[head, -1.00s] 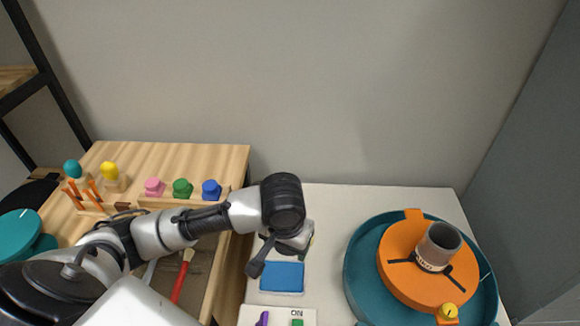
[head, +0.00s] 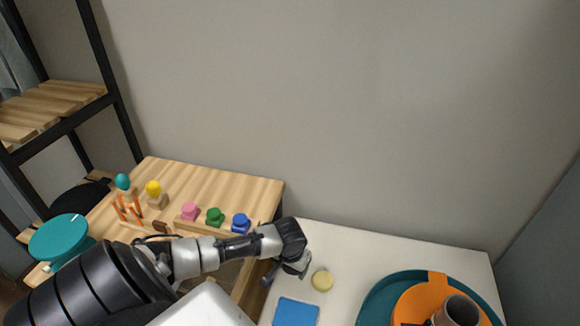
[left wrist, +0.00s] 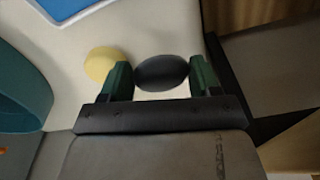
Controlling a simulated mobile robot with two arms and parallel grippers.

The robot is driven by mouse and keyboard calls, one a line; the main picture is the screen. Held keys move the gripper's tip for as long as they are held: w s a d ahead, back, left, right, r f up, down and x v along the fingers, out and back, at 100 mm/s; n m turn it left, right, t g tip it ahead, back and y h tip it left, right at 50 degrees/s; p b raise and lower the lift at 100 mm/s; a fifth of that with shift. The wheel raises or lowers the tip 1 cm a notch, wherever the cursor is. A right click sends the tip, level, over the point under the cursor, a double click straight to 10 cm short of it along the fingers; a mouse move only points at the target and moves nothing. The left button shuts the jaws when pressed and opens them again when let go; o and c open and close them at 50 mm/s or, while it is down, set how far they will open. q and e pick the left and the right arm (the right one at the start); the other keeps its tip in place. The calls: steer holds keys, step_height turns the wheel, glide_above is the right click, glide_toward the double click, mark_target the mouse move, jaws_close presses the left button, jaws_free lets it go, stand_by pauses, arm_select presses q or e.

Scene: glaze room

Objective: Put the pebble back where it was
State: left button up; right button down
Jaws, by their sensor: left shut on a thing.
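The dark grey, smooth oval pebble (left wrist: 162,73) sits between the two green-tipped fingers of my left gripper (left wrist: 160,80) in the left wrist view. The gripper is shut on it, over the white tabletop. I cannot tell whether the pebble touches the table. In the head view my left gripper (head: 297,268) is over the left part of the white table (head: 390,245), and the pebble is hidden there. A round pale yellow piece (head: 322,280) lies just right of the gripper; it also shows in the left wrist view (left wrist: 103,64). My right gripper is not in view.
A blue tray (head: 296,312) lies in front of the gripper. A teal wheel basin (head: 375,305) with an orange disc and grey cup stands right. Left is a wooden bench (head: 215,185) with pink, green and blue knobs. The back of the white table is clear.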

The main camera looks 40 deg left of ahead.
mark_target(290, 277)
arm_select(q)
steer(key=shift+w+a+f, duration=0.25)
steer(key=shift+a+f, duration=0.2)
steer(key=shift+a, duration=0.15)
steer(key=shift+f, duration=1.95)
steer(key=shift+f, duration=0.15)
steer(key=o, duration=0.9)
steer(key=shift+c, duration=0.2)
steer(key=r, duration=0.4)
steer(key=s+r, duration=0.1)
steer(key=r, duration=0.3)
steer(key=r+p, duration=0.1)
steer(key=r, duration=0.3)
steer(key=shift+s+d+r, duration=0.15)
steer(key=shift+s+d, duration=0.05)
steer(key=shift+d, duration=0.1)
